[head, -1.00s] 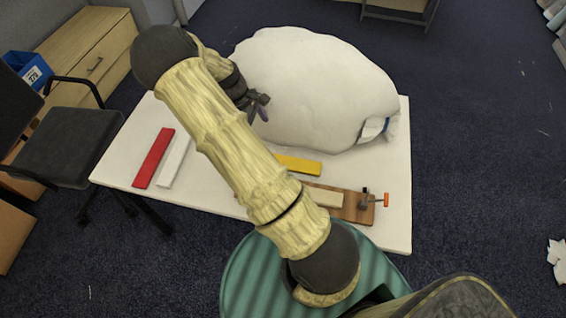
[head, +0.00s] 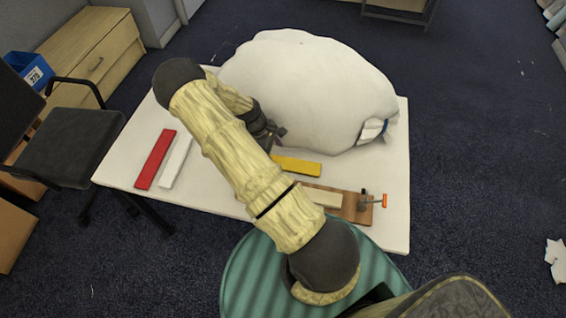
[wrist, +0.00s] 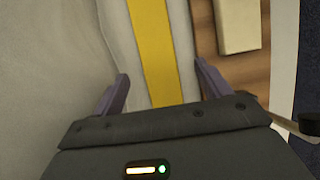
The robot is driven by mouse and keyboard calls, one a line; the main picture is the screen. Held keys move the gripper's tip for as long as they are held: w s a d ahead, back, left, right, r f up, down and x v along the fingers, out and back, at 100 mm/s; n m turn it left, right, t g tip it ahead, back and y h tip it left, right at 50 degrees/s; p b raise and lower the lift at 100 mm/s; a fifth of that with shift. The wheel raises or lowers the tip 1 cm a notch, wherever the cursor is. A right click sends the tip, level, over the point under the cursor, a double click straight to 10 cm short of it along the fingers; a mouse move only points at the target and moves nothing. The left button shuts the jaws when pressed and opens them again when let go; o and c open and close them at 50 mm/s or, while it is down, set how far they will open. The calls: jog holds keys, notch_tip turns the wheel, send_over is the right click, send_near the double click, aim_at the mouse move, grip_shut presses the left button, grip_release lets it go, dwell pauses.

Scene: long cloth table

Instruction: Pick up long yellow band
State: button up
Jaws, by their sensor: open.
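The long yellow band (head: 299,167) lies flat on the white table, in front of the big white sack and partly hidden behind my arm in the head view. In the wrist view the yellow band (wrist: 154,50) runs from the top edge down between my fingers. My gripper (wrist: 161,92) is open and empty, with one purple finger on each side of the band's line. In the head view my gripper (head: 277,136) is above the table just beyond the band's left part, by the sack. I cannot tell its exact height above the band.
The bulky white sack (head: 310,90) fills the back of the table (head: 215,195). A wooden board (head: 357,208) with a pale block and an orange-handled clamp (head: 384,200) lies in front of the band. A red strip (head: 154,159) and a white strip (head: 176,162) lie at left.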

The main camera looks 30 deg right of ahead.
aim_at(283, 162)
jog(key=shift+f, duration=0.1)
jog(key=shift+d+p+x, duration=0.2)
jog(key=shift+p+x, duration=0.5)
jog(key=shift+x, duration=1.8)
jog(key=shift+w, duration=0.2)
jog(key=c, duration=1.2)
notch_tip(283, 162, up, 10)
jog(key=shift+b, duration=0.7)
